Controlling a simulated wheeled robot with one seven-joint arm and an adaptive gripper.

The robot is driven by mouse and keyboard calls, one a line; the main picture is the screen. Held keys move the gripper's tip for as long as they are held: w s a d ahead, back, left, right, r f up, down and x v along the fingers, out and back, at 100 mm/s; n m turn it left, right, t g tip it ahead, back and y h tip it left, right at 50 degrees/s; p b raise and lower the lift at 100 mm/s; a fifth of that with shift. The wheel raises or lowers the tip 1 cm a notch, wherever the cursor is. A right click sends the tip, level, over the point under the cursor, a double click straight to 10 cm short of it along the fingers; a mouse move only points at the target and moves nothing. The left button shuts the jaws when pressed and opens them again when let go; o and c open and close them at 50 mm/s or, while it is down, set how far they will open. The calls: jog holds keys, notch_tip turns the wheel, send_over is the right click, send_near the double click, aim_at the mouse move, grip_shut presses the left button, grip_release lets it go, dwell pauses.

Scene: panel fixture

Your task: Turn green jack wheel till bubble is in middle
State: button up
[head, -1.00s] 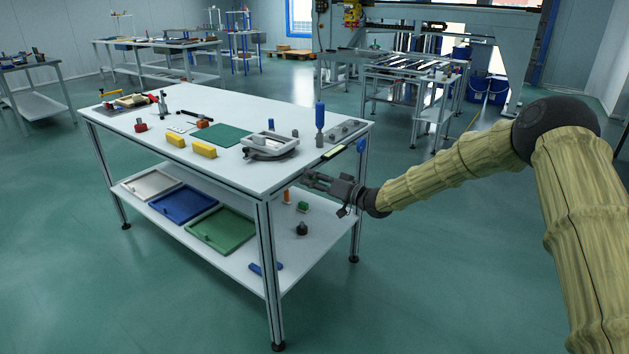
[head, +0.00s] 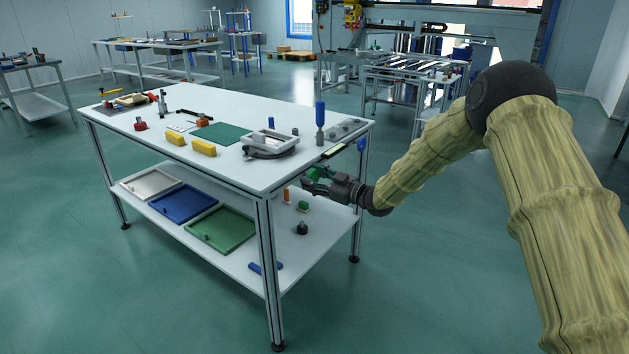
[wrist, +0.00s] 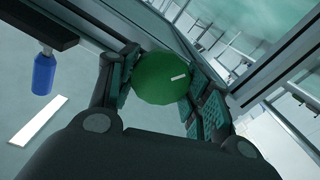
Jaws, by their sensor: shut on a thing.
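The green jack wheel (wrist: 160,79) is a round green disc with a short white mark on its right part in the wrist view. My gripper (wrist: 158,88) has a finger on each side of it and is shut on its rim. In the head view my gripper (head: 312,184) is under the table's right end, with the green wheel (head: 311,173) partly hidden at its fingers. A pale yellow-green strip in a dark holder (head: 333,151), perhaps the level, lies at the table edge above; its bubble is too small to see.
A blue knob (head: 361,145) hangs at the table's right corner. A table leg (head: 357,215) stands close to my gripper. The floor to the right is clear.

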jog(key=n+b, duration=0.1)
jog(key=n, duration=0.2)
jog(key=shift+f+n, duration=0.1)
jog(key=shift+n, duration=0.3)
jog(key=shift+n+b, duration=1.05)
jog(key=shift+n, duration=1.25)
jog(key=o, duration=1)
jog(key=shift+o, duration=0.2)
jog(key=shift+s+d, duration=0.1)
jog(key=v, duration=1.2)
